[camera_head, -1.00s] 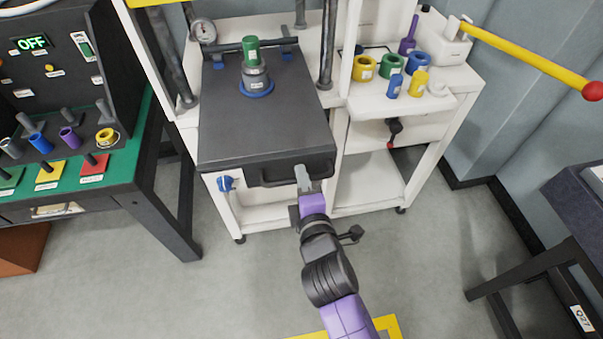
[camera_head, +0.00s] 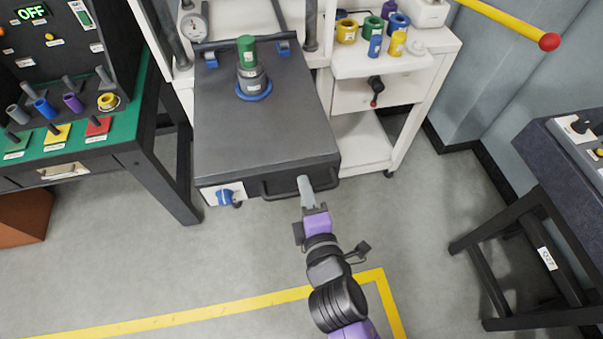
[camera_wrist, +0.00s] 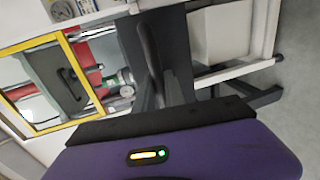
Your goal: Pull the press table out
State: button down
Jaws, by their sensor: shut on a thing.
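The press table (camera_head: 290,130) is a dark grey slab that juts out from the white press frame toward me in the head view. A black bar handle (camera_head: 283,188) runs along its front edge. My gripper (camera_head: 304,184) is at the right end of this handle and is shut on it. In the wrist view, the dark handle and table edge (camera_wrist: 150,60) stand close in front of my purple gripper body. A grey fixture (camera_head: 251,77) with a green top and a blue ring stands upright on the table.
A blue knob (camera_head: 224,197) sits on the table's front left. A side shelf (camera_head: 400,62) holds several coloured rings and cylinders. A green-topped bench (camera_head: 125,120) stands at left and a dark table (camera_head: 530,150) at right. The floor in front is clear, with a yellow line (camera_head: 200,315).

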jog(key=shift+s+d+f, duration=0.1)
jog(key=shift+s+d, duration=0.15)
jog(key=shift+s, duration=0.55)
jog(key=shift+s+d, duration=0.2)
jog(key=shift+s, duration=0.6)
jog(key=c, duration=1.4)
grip_release()
jog(key=shift+s, duration=0.1)
jog(key=b+v, duration=0.1)
jog(key=v, duration=0.6)
jog(key=shift+s, duration=0.35)
jog(key=shift+d, duration=0.15)
